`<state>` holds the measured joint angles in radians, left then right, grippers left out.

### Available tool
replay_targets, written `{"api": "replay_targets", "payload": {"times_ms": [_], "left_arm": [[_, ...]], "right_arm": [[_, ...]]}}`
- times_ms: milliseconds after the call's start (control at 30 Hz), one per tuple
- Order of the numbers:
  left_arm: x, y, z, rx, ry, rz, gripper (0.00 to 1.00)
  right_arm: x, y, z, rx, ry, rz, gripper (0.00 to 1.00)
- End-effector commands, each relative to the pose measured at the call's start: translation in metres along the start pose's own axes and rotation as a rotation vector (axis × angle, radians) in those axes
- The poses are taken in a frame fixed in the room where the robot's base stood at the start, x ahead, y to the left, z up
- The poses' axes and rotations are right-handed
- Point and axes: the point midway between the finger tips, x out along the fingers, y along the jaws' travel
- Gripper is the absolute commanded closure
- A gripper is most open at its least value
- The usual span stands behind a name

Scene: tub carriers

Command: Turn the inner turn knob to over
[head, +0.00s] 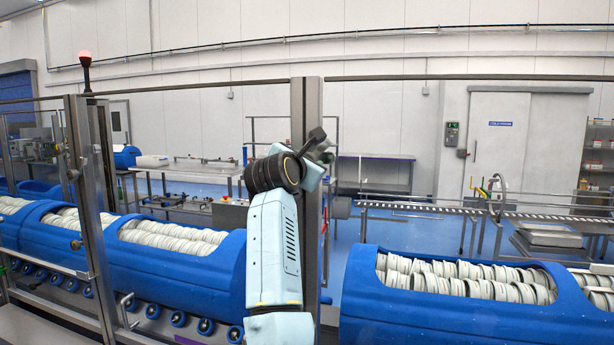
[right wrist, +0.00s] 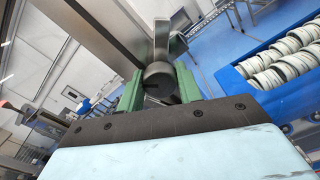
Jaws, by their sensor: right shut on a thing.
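A dark grey turn knob with a lever-like wing (right wrist: 162,45) sits beside the metal post in the right wrist view. My right gripper (right wrist: 158,84) has its two green fingers on either side of the knob's round body and is shut on it. In the head view a dark part of the knob (head: 314,137) shows beside the post, above my right arm's black wrist joint. My right arm hides the fingers there. My left gripper is not in view.
The metal post (head: 306,105) stands right behind my right arm. Blue tubs (head: 180,278) full of white rings stand left on rollers, and another blue tub (head: 400,318) stands right. Conveyors and tables fill the back, with blue floor between.

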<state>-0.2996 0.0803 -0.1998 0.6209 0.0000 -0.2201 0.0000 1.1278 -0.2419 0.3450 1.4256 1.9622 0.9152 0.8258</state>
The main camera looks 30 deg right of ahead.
Motion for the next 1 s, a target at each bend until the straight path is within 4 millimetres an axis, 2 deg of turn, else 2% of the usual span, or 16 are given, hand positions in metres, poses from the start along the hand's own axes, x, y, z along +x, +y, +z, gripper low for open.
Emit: {"api": "replay_targets", "payload": {"times_ms": [33,400,700,1000], "left_arm": [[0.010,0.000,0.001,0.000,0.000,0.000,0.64],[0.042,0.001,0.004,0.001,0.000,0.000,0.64],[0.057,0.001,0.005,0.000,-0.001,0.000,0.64],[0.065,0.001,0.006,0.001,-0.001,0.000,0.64]], "right_arm": [[-0.001,-0.001,-0.004,0.049,0.001,0.002,0.88],[-0.001,-0.001,-0.003,0.398,0.002,0.001,0.88],[0.000,-0.001,-0.002,0.642,0.002,0.000,0.88],[0.000,-0.002,-0.002,0.792,0.001,-0.001,0.88]]}}
